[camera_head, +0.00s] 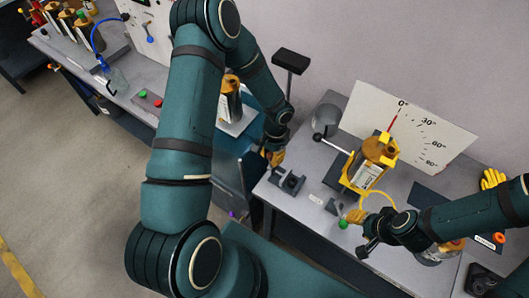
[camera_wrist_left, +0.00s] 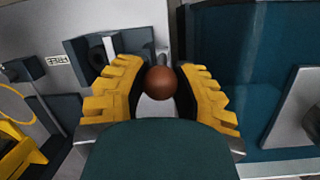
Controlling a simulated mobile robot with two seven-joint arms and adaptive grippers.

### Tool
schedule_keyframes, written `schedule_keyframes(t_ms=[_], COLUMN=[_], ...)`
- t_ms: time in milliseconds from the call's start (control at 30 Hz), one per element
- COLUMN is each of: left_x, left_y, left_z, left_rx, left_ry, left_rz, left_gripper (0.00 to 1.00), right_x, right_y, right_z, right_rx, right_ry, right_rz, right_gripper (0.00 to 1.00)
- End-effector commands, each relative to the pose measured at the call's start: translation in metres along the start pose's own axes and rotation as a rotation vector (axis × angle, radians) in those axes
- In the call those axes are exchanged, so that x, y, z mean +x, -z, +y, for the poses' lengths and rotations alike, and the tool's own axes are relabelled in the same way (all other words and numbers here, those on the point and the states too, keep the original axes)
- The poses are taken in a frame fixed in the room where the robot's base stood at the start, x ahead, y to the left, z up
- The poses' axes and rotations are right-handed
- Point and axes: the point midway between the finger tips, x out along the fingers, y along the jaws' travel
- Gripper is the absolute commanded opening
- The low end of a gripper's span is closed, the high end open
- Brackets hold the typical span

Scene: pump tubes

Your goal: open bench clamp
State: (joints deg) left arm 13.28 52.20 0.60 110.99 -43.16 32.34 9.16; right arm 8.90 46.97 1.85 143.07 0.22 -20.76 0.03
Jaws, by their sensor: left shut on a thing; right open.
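The dark bench clamp (camera_head: 290,184) sits near the left edge of the right-hand bench. In the left wrist view it is the dark block (camera_wrist_left: 105,50) with a round opening, beyond my fingers. My left gripper (camera_head: 272,158) is just behind the clamp in the head view. In the left wrist view my left gripper (camera_wrist_left: 160,88) is shut on a brown ball knob (camera_wrist_left: 160,82), with a yellow finger on each side. How the knob joins the clamp is hidden. My right gripper (camera_head: 352,216) is open, low over the bench beside a small green knob (camera_head: 343,224).
A yellow-framed pump (camera_head: 370,165) stands mid-bench before a white angle board (camera_head: 405,120). A white label (camera_head: 316,199), reading FREE in the wrist view, lies right of the clamp. A lever with a ball (camera_head: 318,137) is behind. A yellow loop (camera_head: 378,197) lies near my right gripper.

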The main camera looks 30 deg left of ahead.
Motion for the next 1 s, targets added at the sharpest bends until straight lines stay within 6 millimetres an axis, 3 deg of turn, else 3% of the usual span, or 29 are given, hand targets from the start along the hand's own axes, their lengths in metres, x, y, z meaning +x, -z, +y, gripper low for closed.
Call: schedule_keyframes(t_ms=[267, 500, 1000], left_x=[0.001, 0.004, 0.005], left_y=[0.014, 0.026, 0.031], left_z=[0.001, -0.002, -0.004], left_rx=[-0.006, -0.011, -0.015], left_ry=[-0.039, -0.085, -0.129], left_rz=[-0.147, -0.311, -0.466], left_gripper=[0.00, 0.00, 0.00], right_x=[0.001, 0.020, 0.041], right_y=[0.000, -0.002, -0.005], right_z=[0.001, 0.007, 0.014], right_rx=[0.001, 0.000, 0.000], right_ry=[0.000, -0.003, -0.008], right_rz=[0.000, 0.000, 0.001], right_gripper=[0.47, 0.47, 0.47])
